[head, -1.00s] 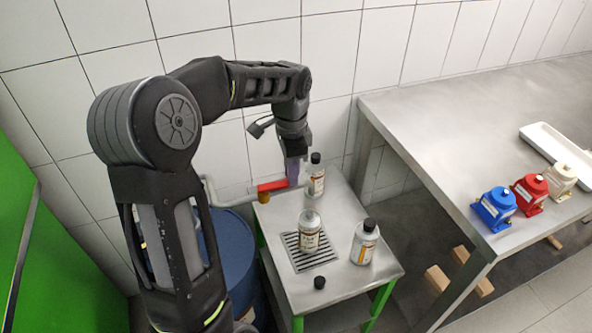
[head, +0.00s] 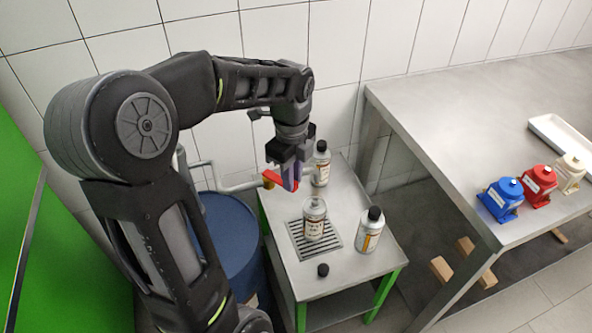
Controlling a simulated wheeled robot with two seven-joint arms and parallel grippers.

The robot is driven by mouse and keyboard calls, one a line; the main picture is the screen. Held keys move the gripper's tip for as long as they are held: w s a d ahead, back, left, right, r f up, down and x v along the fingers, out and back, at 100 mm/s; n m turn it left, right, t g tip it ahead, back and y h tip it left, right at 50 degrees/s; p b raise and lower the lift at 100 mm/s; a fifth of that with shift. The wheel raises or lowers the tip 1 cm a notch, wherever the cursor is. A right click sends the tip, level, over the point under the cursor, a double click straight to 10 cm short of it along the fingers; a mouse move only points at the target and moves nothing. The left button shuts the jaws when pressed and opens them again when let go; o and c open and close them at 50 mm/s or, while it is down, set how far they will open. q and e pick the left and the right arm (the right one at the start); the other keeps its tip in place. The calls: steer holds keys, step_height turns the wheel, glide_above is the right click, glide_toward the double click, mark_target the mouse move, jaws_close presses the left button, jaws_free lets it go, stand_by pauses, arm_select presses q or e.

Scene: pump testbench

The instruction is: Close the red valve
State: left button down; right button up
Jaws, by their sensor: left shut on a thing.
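The red valve handle (head: 274,177) sits on a brass-coloured valve at the end of a grey pipe (head: 240,187), above the small steel table. My left gripper (head: 291,178) comes down from above with its purple-grey fingers shut on the red handle, and they hide part of it. An open bottle (head: 314,221) stands upright on the drain grate (head: 297,247), just right of and below the gripper. My right gripper is not in view.
A capped bottle (head: 321,163) stands close behind the gripper, and another (head: 369,231) stands at right. A loose black cap (head: 323,270) lies in front. A blue barrel (head: 232,245) stands left. Blue, red and cream pumps (head: 537,186) stand on the large bench.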

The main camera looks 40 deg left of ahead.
arm_select(q)
steer(key=shift+s+a+m, duration=0.2)
steer(key=shift+s+m, duration=0.5)
steer(key=shift+m, duration=0.45)
steer(key=shift+s+a+m, duration=0.15)
steer(key=shift+s+m, duration=0.5)
steer(key=shift+m, duration=0.55)
steer(key=shift+s+a+m, duration=0.2)
steer(key=shift+s+m, duration=0.5)
steer(key=shift+m, duration=0.45)
steer(key=c, duration=1.4)
jaws_free()
steer(key=shift+o, duration=0.2)
steer(key=shift+r, duration=0.15)
step_height(320, 180, up, 8)
steer(key=shift+f, duration=0.25)
